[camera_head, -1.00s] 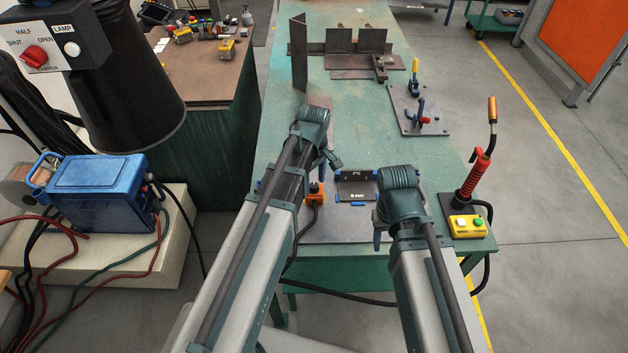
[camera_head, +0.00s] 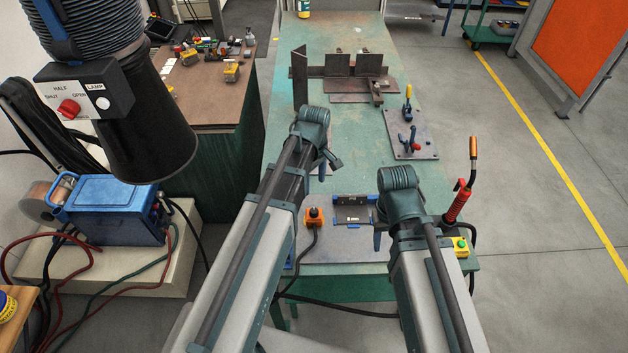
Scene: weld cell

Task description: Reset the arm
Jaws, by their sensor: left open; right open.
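My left arm reaches in from the bottom, its wrist bent over the left part of the green table (camera_head: 330,113). My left gripper (camera_head: 328,162) shows only in part beyond the wrist, with its jaws open and nothing seen in them. My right arm reaches in further right, its wrist above the table's near right part. My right gripper (camera_head: 378,234) is mostly hidden behind its wrist; a dark finger shows at its left side. It is open, and I see nothing held.
A dark tray (camera_head: 353,211) and an orange button box (camera_head: 314,217) lie between the arms. A red-handled torch (camera_head: 457,204) stands right of my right wrist. A clamp plate (camera_head: 412,136) and upright steel plates (camera_head: 338,65) are further back. A blue welder (camera_head: 115,212) is at left.

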